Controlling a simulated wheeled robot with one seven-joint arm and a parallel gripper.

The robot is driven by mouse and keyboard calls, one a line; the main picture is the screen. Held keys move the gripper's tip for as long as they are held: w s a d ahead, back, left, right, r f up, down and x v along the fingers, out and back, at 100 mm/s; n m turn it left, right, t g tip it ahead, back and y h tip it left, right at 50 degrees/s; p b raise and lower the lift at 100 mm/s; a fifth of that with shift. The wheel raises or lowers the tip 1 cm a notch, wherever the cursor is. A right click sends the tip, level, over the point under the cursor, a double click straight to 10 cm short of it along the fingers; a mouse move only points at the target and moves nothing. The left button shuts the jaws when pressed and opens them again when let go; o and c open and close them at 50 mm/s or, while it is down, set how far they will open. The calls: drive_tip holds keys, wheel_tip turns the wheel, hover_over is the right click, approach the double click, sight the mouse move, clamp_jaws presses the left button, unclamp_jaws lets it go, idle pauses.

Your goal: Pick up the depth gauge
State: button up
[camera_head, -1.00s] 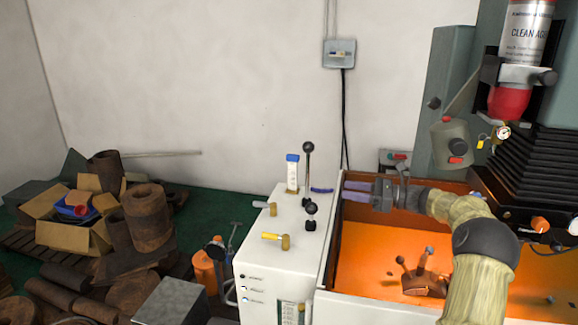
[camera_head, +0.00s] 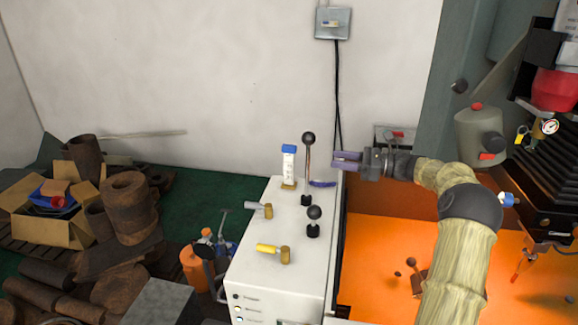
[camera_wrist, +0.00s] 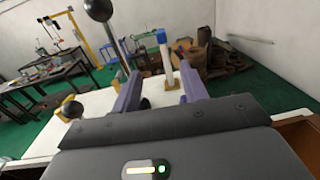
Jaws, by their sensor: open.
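What looks like the depth gauge, a slim white upright piece with a blue top (camera_head: 288,166), stands on the back part of the white cabinet top. In the wrist view the white piece (camera_wrist: 166,62) shows ahead, between the two purple fingers. My gripper (camera_head: 345,160) is open and empty, to the right of the gauge and pointing left at it. In the wrist view my gripper (camera_wrist: 160,80) has its fingers spread, and the gauge is beyond their tips. A tall black-knobbed lever (camera_head: 308,165) stands between the gauge and my gripper in the head view.
The white cabinet (camera_head: 265,225) also carries a short black-knobbed lever (camera_head: 314,220), a yellow handle (camera_head: 270,250), a grey handle (camera_head: 258,208) and a small blue handle-like piece (camera_head: 322,184). The orange machine bed (camera_head: 375,255) lies right. Rusty scrap (camera_head: 128,205) fills the left floor.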

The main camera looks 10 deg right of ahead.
sight(296, 152)
drive_tip(key=shift+s, duration=0.1)
drive_tip(key=p+x, duration=0.6)
drive_tip(key=x, duration=0.6)
drive_tip(key=shift+a+r, duration=0.1)
drive_tip(key=shift+a, duration=0.1)
drive_tip(key=shift+w+a+r+p, duration=0.15)
drive_tip(key=shift+w+a+p, duration=0.35)
drive_tip(key=shift+p, duration=0.25)
drive_tip(key=p+x, duration=0.3)
drive_tip(key=shift+w+a, duration=0.1)
drive_tip(key=shift+w, duration=0.3)
drive_tip(key=shift+w+a, duration=0.15)
